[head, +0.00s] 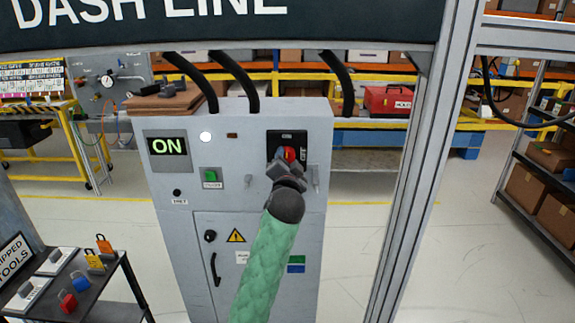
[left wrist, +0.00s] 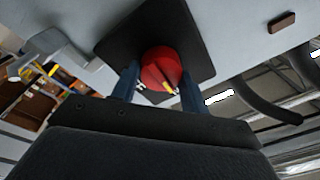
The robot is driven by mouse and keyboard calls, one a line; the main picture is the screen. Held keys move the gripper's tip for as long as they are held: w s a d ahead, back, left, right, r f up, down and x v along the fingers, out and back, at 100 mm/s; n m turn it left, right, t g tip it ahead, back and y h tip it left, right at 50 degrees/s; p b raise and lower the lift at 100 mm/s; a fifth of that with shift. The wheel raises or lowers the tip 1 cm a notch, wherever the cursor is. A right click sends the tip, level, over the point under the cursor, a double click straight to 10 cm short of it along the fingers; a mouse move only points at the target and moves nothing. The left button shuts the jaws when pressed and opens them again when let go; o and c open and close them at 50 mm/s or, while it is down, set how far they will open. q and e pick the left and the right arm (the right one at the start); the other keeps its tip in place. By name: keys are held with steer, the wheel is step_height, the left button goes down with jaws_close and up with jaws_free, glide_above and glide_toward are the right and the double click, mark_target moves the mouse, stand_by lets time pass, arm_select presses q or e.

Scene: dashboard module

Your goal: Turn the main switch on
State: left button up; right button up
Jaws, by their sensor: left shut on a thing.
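The main switch is a red rotary knob (head: 290,154) on a black plate (head: 287,137) at the upper right of the grey cabinet (head: 232,130). My left gripper (head: 289,165) is at the knob, and its arm partly hides it in the head view. In the left wrist view the red knob (left wrist: 161,70) sits between the two fingers (left wrist: 155,88), which are shut on it. A yellow mark shows on the knob. A display (head: 168,146) on the cabinet reads "ON", and a white lamp (head: 206,137) beside it is lit. My right gripper is not in view.
A green button (head: 211,175) and a small lever (head: 316,178) are on the cabinet front. A metal post (head: 405,180) stands close at right. A black tool stand (head: 75,290) with coloured padlocks is at lower left. Open floor lies right of the post.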

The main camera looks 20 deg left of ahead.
arm_select(q)
steer(key=shift+f+n, duration=0.15)
steer(key=shift+n, duration=0.15)
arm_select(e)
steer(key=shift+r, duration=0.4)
arm_select(q)
steer(key=o, duration=1)
steer(key=shift+s, duration=0.1)
steer(key=shift+s+d, duration=0.1)
steer(key=shift+s, duration=0.05)
steer(key=b+v, duration=0.3)
steer(key=v, duration=0.4)
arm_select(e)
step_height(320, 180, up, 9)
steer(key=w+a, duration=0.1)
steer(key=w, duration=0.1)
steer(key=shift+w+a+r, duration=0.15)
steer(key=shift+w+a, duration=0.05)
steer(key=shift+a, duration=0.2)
arm_select(q)
steer(key=shift+s, duration=0.15)
